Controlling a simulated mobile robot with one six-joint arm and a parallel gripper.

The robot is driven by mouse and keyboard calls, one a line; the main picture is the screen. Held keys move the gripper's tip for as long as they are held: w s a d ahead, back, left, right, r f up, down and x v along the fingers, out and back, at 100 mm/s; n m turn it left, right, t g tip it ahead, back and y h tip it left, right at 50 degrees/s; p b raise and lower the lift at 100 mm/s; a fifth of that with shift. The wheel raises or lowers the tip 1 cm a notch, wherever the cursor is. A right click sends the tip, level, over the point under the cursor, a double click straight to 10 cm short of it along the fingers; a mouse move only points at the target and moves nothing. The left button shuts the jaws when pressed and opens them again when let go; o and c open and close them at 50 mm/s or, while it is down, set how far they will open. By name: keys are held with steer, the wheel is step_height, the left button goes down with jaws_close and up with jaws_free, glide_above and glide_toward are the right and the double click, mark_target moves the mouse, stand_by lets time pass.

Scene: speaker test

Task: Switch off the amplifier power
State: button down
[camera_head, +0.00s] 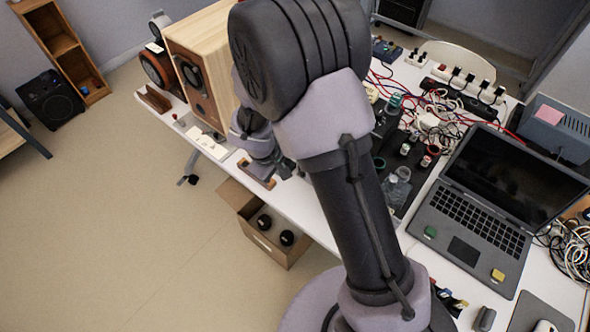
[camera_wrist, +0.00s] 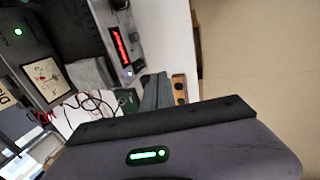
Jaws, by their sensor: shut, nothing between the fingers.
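In the wrist view, a white-fronted unit has a red lit display (camera_wrist: 121,47) and a small lit button (camera_wrist: 129,72) near its corner. A dark unit (camera_wrist: 40,35) with a round green light (camera_wrist: 18,31) stands to its left. I cannot tell for certain which is the amplifier. My gripper (camera_wrist: 157,82) is shut and empty, with its fingertips just to the right of and below the lit button; I see no clear contact. In the head view, my gripper (camera_head: 284,168) is low over the table's front edge, and my arm hides the table behind it.
A wooden speaker (camera_head: 205,62) stands at the table's left end. A brown wooden piece (camera_head: 257,173) lies near the front edge beside my gripper. Cables, a power strip (camera_head: 470,98) and an open laptop (camera_head: 480,200) crowd the right. An open carton (camera_head: 262,238) stands on the floor.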

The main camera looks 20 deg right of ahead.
steer(key=b+x, duration=0.1)
steer(key=x, duration=0.2)
steer(key=b+x, duration=0.1)
steer(key=x, duration=0.2)
steer(key=b+x, duration=0.2)
steer(key=x, duration=0.1)
steer(key=shift+s+a+f, duration=0.1)
steer(key=shift+s+f, duration=0.1)
steer(key=shift+f, duration=0.2)
steer(key=shift+w+d+f, duration=0.1)
steer(key=shift+w+d, duration=0.55)
steer(key=shift+d, duration=0.2)
steer(key=shift+w+d+f, duration=0.15)
steer(key=shift+w+d, duration=0.45)
steer(key=shift+d, duration=0.25)
steer(key=shift+w+d+f+b, duration=0.15)
steer(key=shift+f+b, duration=0.15)
steer(key=shift+b, duration=0.15)
steer(key=shift+r, duration=0.25)
